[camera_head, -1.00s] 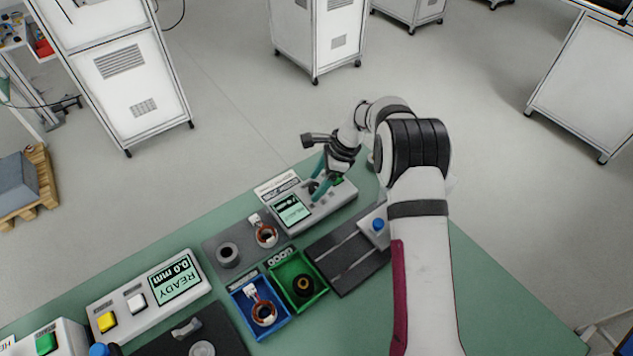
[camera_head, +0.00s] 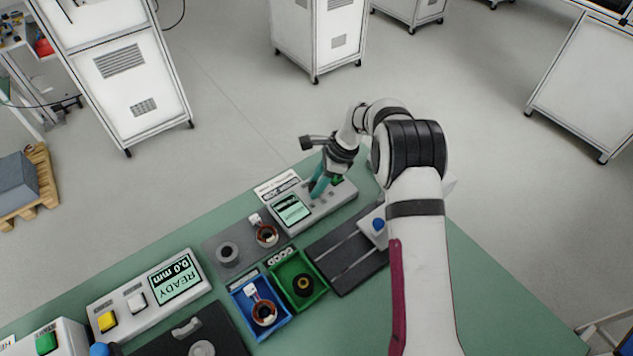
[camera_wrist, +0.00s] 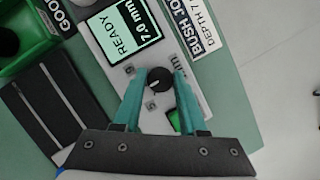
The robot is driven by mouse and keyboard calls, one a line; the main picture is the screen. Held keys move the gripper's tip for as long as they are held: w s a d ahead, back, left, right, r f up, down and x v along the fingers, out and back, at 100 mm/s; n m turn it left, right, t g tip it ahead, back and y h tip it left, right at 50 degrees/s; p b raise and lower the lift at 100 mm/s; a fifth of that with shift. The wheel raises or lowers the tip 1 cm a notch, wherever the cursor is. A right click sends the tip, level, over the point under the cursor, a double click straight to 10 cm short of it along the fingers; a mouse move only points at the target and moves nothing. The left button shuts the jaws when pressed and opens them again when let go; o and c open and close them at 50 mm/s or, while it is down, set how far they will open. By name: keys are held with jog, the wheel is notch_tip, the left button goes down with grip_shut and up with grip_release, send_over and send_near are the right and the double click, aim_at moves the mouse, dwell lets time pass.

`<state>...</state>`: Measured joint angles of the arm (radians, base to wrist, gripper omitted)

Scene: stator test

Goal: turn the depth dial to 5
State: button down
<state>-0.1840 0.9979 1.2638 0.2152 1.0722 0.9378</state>
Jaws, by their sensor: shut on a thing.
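The depth dial (camera_wrist: 158,81) is a small round black knob with a light pointer mark, on a light grey control panel (camera_wrist: 105,20). My gripper (camera_wrist: 160,78) has its teal fingers on either side of the dial and is shut on it. The panel's screen (camera_wrist: 127,31) reads "READY 7.0 mm" in the wrist view. In the head view my gripper (camera_head: 313,195) points down onto the same panel, and its fingers hide the dial.
A card (camera_wrist: 195,22) by the panel shows "DEPTH 7", partly cut off. A green button (camera_wrist: 174,120) sits close to one finger. Blue (camera_head: 248,320) and green (camera_head: 319,288) bins and a dark slotted plate (camera_head: 335,262) lie nearby. Another panel (camera_head: 110,300) reads "READY 0.0 mm".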

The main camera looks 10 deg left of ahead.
jog(key=shift+n, duration=0.3)
jog(key=n, duration=0.1)
jog(key=n+g, duration=0.1)
jog(key=n, duration=0.1)
jog(key=shift+w+n+g+h, duration=0.1)
jog(key=shift+n+g+h, duration=0.7)
jog(key=shift+n+g, duration=0.2)
jog(key=shift+n, duration=1.5)
jog(key=shift+c, duration=2.3)
grip_release()
